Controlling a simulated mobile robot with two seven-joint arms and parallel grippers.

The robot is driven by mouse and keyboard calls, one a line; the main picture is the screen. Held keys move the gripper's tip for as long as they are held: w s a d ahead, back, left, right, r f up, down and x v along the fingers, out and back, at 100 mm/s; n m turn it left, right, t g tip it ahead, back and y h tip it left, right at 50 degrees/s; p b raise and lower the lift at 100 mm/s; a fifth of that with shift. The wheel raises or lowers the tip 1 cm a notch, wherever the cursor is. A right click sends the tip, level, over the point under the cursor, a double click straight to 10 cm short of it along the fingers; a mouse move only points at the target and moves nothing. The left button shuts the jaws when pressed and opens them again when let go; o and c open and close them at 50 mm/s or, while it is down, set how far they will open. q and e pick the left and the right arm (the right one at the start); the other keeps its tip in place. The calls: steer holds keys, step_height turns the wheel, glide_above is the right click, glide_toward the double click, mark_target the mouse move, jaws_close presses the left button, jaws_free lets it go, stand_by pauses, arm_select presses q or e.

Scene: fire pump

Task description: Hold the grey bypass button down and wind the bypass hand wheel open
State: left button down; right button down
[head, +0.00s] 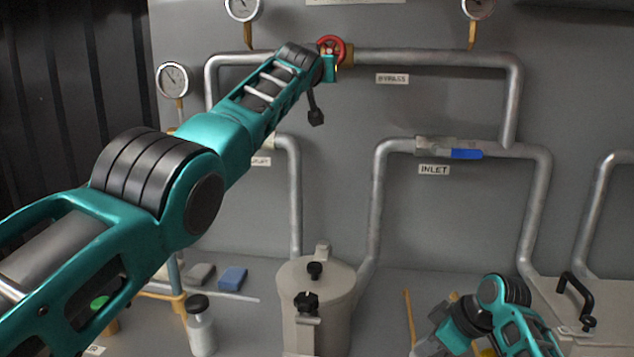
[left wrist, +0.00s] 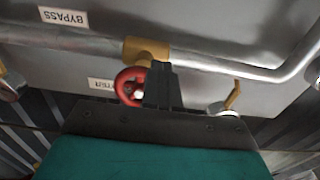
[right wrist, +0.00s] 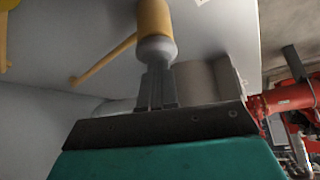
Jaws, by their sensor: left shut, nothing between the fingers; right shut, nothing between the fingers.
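The red bypass hand wheel (head: 331,46) is on the upper pipe, left of the BYPASS label (head: 392,78). My left gripper (head: 330,66) is at its lower edge in the head view. In the left wrist view the shut, empty fingers (left wrist: 163,82) overlap one side of the wheel (left wrist: 127,87); I cannot tell whether they touch it. My right gripper (head: 430,338) is low at the right in the head view. In the right wrist view its shut, empty fingers (right wrist: 157,85) are at a pale grey rounded cap (right wrist: 157,48) on a yellow post (right wrist: 154,18), apparently the button; contact is unclear.
A blue-handled INLET valve (head: 466,154) sits on the lower pipe. A beige strainer pot (head: 318,285) with black knobs stands in the middle. A white bottle (head: 200,328) and blue block (head: 233,278) are at the left. A black crank handle (head: 577,296) is at the right.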

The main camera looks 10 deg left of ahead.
arm_select(q)
steer(key=shift+a+r, duration=0.15)
stand_by(0.4)
steer(key=shift+w+a+f, duration=0.1)
steer(key=shift+f, duration=0.55)
steer(key=s, duration=0.5)
steer(key=shift+s, duration=0.4)
